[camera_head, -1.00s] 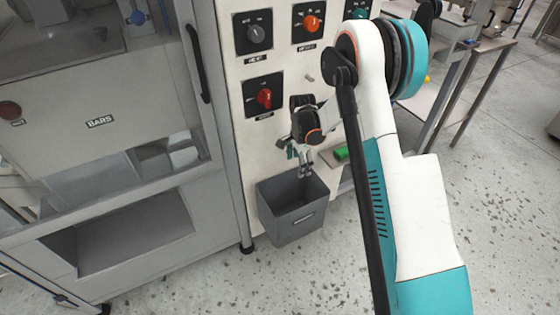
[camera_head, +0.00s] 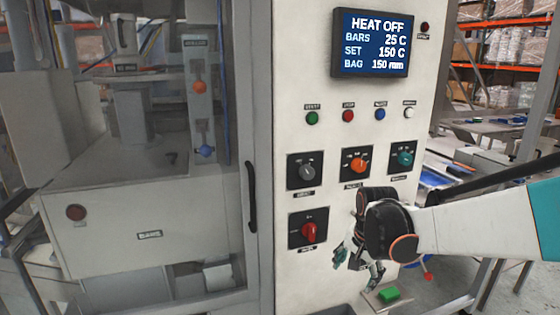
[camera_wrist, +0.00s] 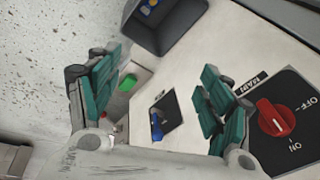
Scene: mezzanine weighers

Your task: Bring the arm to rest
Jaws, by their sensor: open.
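My gripper (camera_head: 358,266) is in front of the white control panel (camera_head: 290,85), just to the lower right of the red main knob (camera_head: 309,231). In the wrist view my gripper (camera_wrist: 160,97) has its two teal-padded fingers wide apart, with nothing between the pads. The red knob also shows in the wrist view (camera_wrist: 276,117), right of the fingers and apart from them. My arm reaches in from the right of the head view, its last white link roughly level.
The screen (camera_head: 373,44) reads HEAT OFF, BARS 25 C. Grey, orange and teal knobs sit above the gripper. A dark bin (camera_wrist: 168,22) holds blue and yellow items. A green block (camera_head: 388,295) lies on a small ledge below. A glazed machine stands left.

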